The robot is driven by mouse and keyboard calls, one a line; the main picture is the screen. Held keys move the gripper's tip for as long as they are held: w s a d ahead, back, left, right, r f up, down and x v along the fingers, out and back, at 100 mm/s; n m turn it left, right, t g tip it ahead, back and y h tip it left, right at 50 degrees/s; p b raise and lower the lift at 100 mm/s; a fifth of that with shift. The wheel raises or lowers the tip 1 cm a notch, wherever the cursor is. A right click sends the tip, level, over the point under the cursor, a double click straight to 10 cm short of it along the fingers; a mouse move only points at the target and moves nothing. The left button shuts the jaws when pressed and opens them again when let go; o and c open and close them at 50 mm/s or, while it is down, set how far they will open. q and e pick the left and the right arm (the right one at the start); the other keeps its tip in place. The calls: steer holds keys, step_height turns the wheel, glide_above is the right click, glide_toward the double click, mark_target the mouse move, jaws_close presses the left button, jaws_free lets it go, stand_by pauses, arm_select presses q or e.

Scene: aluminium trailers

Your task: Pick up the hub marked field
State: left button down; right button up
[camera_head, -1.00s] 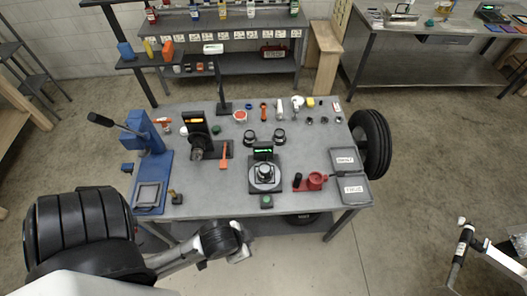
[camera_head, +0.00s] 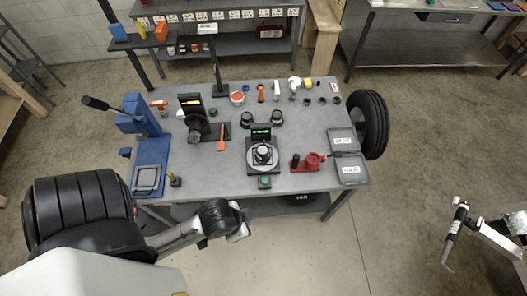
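Two dark round hubs (camera_head: 250,119) (camera_head: 276,119) sit side by side on the grey workbench (camera_head: 220,178). A similar round part (camera_head: 263,154) sits on a round-plated device with a green display. No marking is readable on any of them. Two grey trays (camera_head: 349,158) at the bench's right end bear white labels too small to read surely. My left gripper (camera_head: 239,224) is off the bench's front edge, apart from the hubs; its finger opening is unclear. My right gripper (camera_head: 449,245) hangs over the floor, far right of the bench; its finger opening is also unclear.
A blue lever press (camera_head: 150,145) stands at the bench's left end. Small parts line the back. A tyre (camera_head: 370,125) is beyond the right edge.

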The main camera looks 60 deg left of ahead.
stand_by(0.4)
steer(key=o, duration=0.9)
steer(key=shift+d, duration=0.1)
